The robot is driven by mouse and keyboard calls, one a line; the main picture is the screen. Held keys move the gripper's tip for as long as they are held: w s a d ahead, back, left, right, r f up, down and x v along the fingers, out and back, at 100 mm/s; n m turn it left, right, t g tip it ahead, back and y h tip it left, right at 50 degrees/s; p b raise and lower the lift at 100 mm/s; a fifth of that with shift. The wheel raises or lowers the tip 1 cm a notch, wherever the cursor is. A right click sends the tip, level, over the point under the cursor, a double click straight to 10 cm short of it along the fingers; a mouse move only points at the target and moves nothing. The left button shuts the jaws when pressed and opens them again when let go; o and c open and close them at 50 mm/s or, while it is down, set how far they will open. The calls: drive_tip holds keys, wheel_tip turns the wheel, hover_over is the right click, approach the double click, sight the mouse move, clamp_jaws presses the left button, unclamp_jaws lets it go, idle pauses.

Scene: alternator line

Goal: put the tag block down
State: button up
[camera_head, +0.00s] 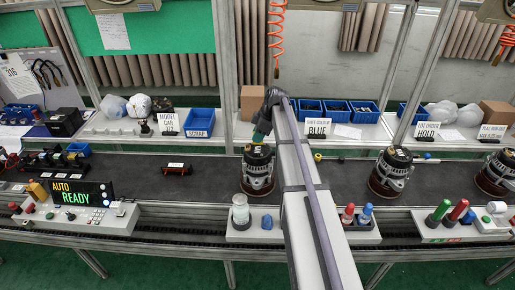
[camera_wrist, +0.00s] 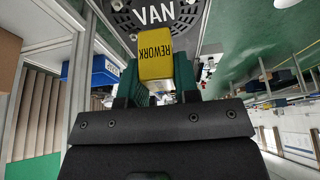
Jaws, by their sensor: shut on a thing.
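The tag block (camera_wrist: 156,62) is yellow with the word REWORK in black, upside down in the wrist view. My gripper (camera_wrist: 157,78) is shut on it, with a green finger at each side. In the head view my gripper (camera_head: 262,132) is just above the alternator (camera_head: 257,172) at centre left, and the block is hidden there. In the wrist view the alternator's top (camera_wrist: 145,14) with a VAN label is just beyond the block. I cannot tell whether the block touches it.
Other alternators (camera_head: 390,172) stand on the dark conveyor (camera_head: 325,178) to the right. Behind is a white shelf with blue bins (camera_head: 200,122) and signs reading SCRAP, BLUE and HOLD (camera_head: 427,131). In front are a glass jar (camera_head: 240,212) and red and blue bottles (camera_head: 365,214).

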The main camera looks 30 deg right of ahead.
wheel_tip(320, 180, down, 4)
drive_tip(key=b, duration=0.3)
drive_tip(key=shift+r, duration=0.4)
drive_tip(key=shift+f, duration=0.25)
drive_tip(key=o, duration=0.9)
